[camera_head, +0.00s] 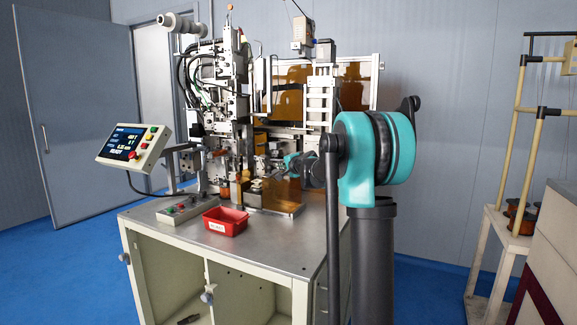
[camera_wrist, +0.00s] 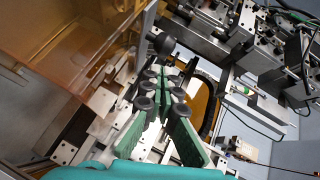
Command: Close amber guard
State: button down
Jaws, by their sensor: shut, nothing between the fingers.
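The amber guard shows in the head view as a low translucent amber panel (camera_head: 283,194) at the front of the coil winder, partly behind my arm. In the wrist view a large amber panel (camera_wrist: 75,38) fills the upper left, beside the fingers. My gripper (camera_wrist: 163,75) is shut and empty, its green fingers together. A round black knob (camera_wrist: 164,43) lies just beyond the fingertips; I cannot tell whether they touch it. In the head view my gripper (camera_head: 288,162) is among the winder's front parts, at the amber panel's upper edge, and its fingertips are hard to make out.
A red bin (camera_head: 226,221) and a small button box (camera_head: 184,209) stand on the bench top (camera_head: 165,232). A control panel (camera_head: 133,146) juts out at the left. More amber panels (camera_head: 293,100) stand behind the winder. A spool rack (camera_head: 518,150) is at the right.

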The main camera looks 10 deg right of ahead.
jog(key=shift+w+a+f, duration=0.3)
jog(key=shift+w+a, duration=0.05)
jog(key=shift+a, duration=0.3)
jog(key=w+a, duration=0.8)
jog(key=a, duration=0.3)
jog(key=shift+s+d+r, duration=0.1)
